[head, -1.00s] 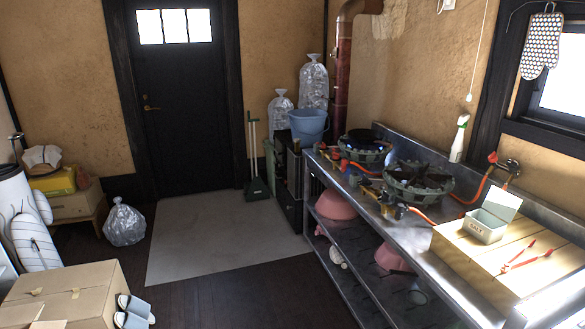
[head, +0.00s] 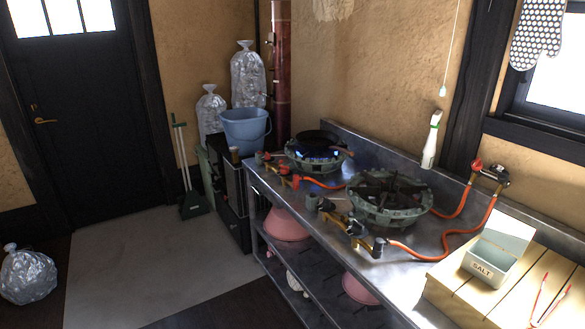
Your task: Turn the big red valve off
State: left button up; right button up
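A red valve knob (head: 477,165) sits on a metal gas fitting (head: 496,174) against the wall behind the counter, at the right. Orange hoses (head: 452,235) run from this fitting toward the burners. A smaller red part (head: 295,182) shows at the front of the back burner. The back gas burner (head: 316,158) has blue flames under a dark pan. The front burner (head: 388,198) shows no flame, and a brass and black tap (head: 352,228) stands before it. Neither of my grippers is in view.
A white bottle (head: 431,141) stands by the wall. A salt box (head: 497,252) and red tongs (head: 545,302) lie on a wooden board at the right. A blue bucket (head: 245,129) stands beyond the counter. The grey mat (head: 150,265) is clear floor.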

aim_at(284, 170)
jog(key=i+j+z, duration=0.15)
jog(key=z, duration=0.3)
jog(key=i+j+z, duration=0.1)
jog(key=z, duration=0.3)
jog(key=j+z, duration=0.25)
jog(key=z, duration=0.2)
